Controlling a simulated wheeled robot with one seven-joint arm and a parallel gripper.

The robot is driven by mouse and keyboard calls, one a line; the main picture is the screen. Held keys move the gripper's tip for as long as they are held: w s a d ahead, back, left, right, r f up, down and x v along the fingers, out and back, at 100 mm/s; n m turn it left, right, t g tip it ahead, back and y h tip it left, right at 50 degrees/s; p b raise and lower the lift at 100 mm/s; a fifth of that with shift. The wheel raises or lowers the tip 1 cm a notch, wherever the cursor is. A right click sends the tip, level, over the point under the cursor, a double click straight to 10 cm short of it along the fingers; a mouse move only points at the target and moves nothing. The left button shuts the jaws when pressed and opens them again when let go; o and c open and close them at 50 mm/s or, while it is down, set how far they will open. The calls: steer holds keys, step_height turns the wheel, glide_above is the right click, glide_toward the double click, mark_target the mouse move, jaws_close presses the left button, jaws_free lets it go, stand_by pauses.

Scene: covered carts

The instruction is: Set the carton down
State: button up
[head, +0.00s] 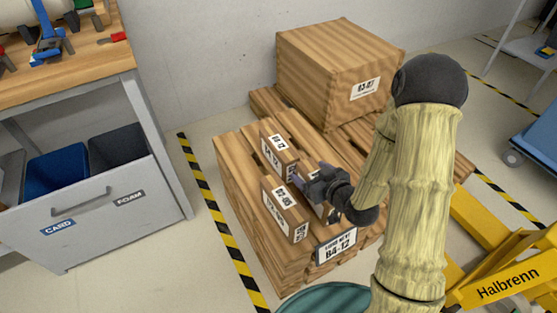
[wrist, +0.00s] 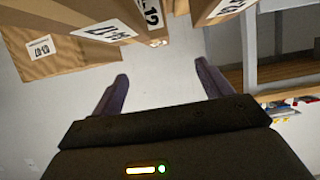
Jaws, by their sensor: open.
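Several small brown cartons with white labels stand on a wooden pallet stack (head: 234,165) marked B4-12. One carton (head: 279,150) is at the back and one carton (head: 285,210) is at the front left. My gripper (head: 309,176) is open, low among the cartons. In the wrist view my gripper (wrist: 162,86) has both fingers apart with nothing between them. Labelled carton faces (wrist: 105,28) show beyond the fingertips at the top. Whether a finger touches a carton cannot be told.
A large carton (head: 335,75) labelled 03-07 stands on pallets behind. A workbench (head: 80,68) with blue and dark bins is at the left. A yellow Halbrenn pallet truck (head: 490,260) and a blue cart (head: 540,135) are at the right. Striped tape (head: 205,195) borders clear floor.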

steer(key=b, duration=0.2)
glide_toward(288, 154)
steer(key=x, duration=0.4)
steer(key=shift+s+a, duration=0.1)
steer(key=shift+a, duration=0.3)
steer(key=b+x, duration=0.1)
steer(key=x, duration=0.4)
steer(key=shift+w+d+f+b, duration=0.15)
steer(key=shift+w+d+b, duration=0.1)
steer(key=shift+d+b, duration=0.1)
jaws_close()
